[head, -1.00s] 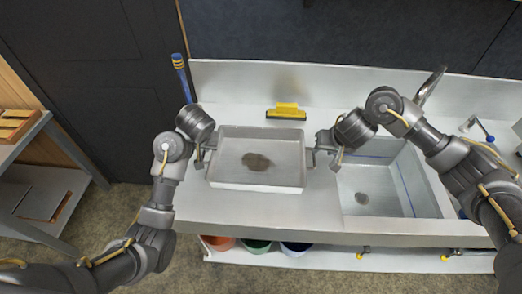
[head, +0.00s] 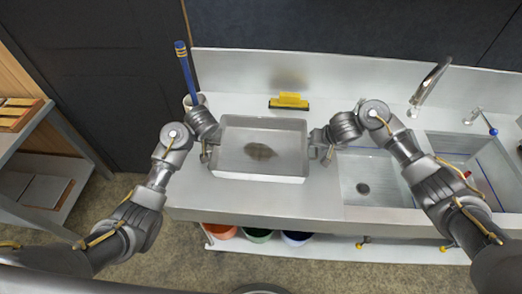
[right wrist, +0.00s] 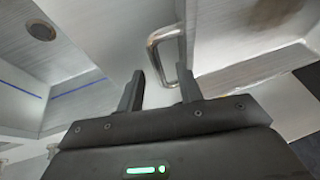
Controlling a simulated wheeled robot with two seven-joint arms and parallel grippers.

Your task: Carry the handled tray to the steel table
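The handled tray (head: 231,131), a shallow grey metal pan with a dark patch inside, rests on the steel counter left of the sinks. My right gripper (head: 321,151) is at its right end. In the right wrist view its two fingers (right wrist: 158,92) are apart, with the bent metal handle (right wrist: 158,42) at the gap between their tips, not clamped. My left gripper (head: 208,151) is at the tray's left end; its grip on that handle is too small to make out. A grey metal table (head: 32,130) stands at the far left.
Two sinks (head: 372,178) with a faucet (head: 428,85) lie right of the tray. A blue-handled tool (head: 186,70) stands in a cup at the back left. Coloured buckets (head: 258,235) sit below. Wooden frames (head: 17,112) lie on the grey table.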

